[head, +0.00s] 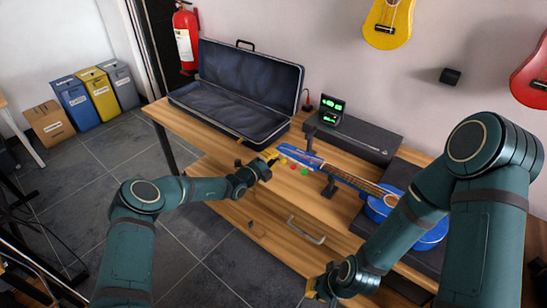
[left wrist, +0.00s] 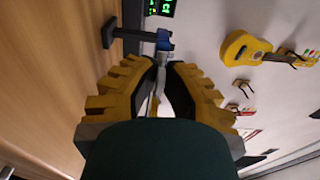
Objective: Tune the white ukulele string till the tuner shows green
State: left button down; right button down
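The blue ukulele (head: 378,207) lies at the right of the table, its neck pointing left and its blue headstock (head: 309,160) resting near a stand. Coloured tuning pegs (head: 304,171) line the headstock's near side. The tuner (head: 329,112) stands open behind it with green lit displays; it also shows in the left wrist view (left wrist: 162,7). My left gripper (head: 273,154) is at the headstock end, its fingertips closed in around a narrow pale piece (left wrist: 155,92), seemingly the white peg. The white string cannot be made out. My right gripper (head: 318,288) hangs low at the front; its fingers are unclear.
An open dark case (head: 235,113) lies at the table's back left. A long dark box (head: 357,137) stands behind the neck. A small black stand (head: 330,184) supports the neck. Ukuleles hang on the wall.

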pick_arm(q)
jog(key=shift+m, duration=0.3)
jog(key=m+p, duration=0.1)
jog(key=m, duration=0.2)
jog(key=shift+r+p, duration=0.1)
jog(key=shift+p, duration=0.2)
jog(key=shift+m+y+p, duration=0.3)
jog(key=shift+m+p, duration=0.35)
jog(key=shift+m, duration=0.95)
jog(key=c, duration=1.1)
grip_release()
jog(key=shift+c, duration=0.2)
jog(key=v, duration=1.2)
